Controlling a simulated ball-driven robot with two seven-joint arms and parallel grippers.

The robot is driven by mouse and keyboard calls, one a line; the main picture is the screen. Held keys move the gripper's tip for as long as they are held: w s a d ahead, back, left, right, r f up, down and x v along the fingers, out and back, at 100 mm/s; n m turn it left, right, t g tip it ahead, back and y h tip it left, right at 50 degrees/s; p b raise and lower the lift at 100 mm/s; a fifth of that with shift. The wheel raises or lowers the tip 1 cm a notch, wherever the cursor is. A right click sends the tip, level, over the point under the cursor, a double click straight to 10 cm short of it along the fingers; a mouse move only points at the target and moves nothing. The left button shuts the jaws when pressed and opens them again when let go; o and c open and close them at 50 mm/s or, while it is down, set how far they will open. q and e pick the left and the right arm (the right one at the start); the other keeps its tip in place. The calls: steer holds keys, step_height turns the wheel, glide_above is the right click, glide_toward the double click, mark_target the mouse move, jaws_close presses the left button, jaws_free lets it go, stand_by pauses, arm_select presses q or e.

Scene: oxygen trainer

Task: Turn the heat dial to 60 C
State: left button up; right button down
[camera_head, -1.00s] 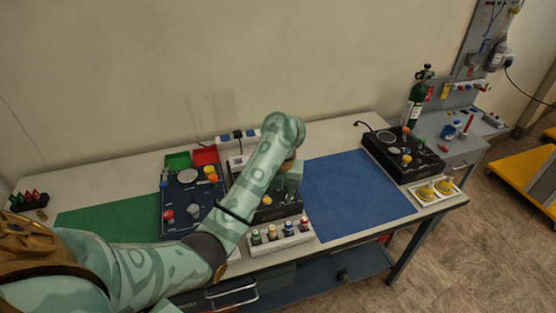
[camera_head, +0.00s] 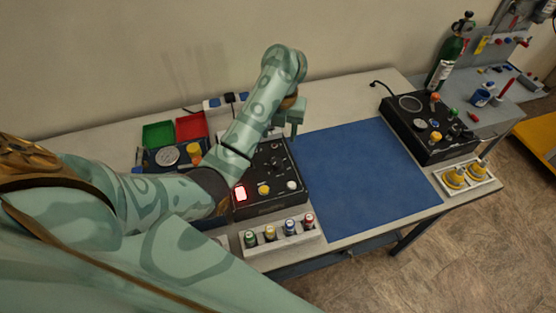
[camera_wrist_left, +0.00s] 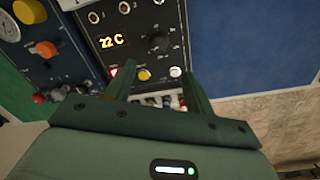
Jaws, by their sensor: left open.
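The black heater panel (camera_head: 288,207) stands on the bench in the head view, partly behind my left arm. In the left wrist view the panel (camera_wrist_left: 105,68) has an orange display (camera_wrist_left: 112,41) reading 22 C. A black dial (camera_wrist_left: 158,44) sits right of that display, with small markings around it that are too small to read. My left gripper (camera_head: 293,118) is open and empty above the panel's far right side. In the left wrist view its two fingers (camera_wrist_left: 159,83) point toward the panel, below the dial in the picture and apart from it. My right gripper is out of view.
A lit red button (camera_head: 240,193), a yellow knob (camera_head: 264,189) and a white knob (camera_head: 292,185) line the panel's front. A white rack (camera_head: 280,243) of small bottles stands before it. The blue mat (camera_head: 360,180) to the right is clear. Another black device (camera_head: 440,148) stands beyond.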

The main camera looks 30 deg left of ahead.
mark_target(277, 161)
arm_select(q)
steer(key=f+b, duration=0.2)
steer(key=f, duration=0.1)
steer(key=f+b, duration=0.2)
steer(key=f, duration=0.2)
steer(key=f+b, duration=0.1)
steer(key=f, duration=0.3)
steer(key=shift+a+f+b, duration=0.25)
steer(key=shift+b, duration=0.15)
steer(key=shift+f, duration=0.35)
steer(key=shift+c, duration=0.3)
steer(key=c, duration=0.9)
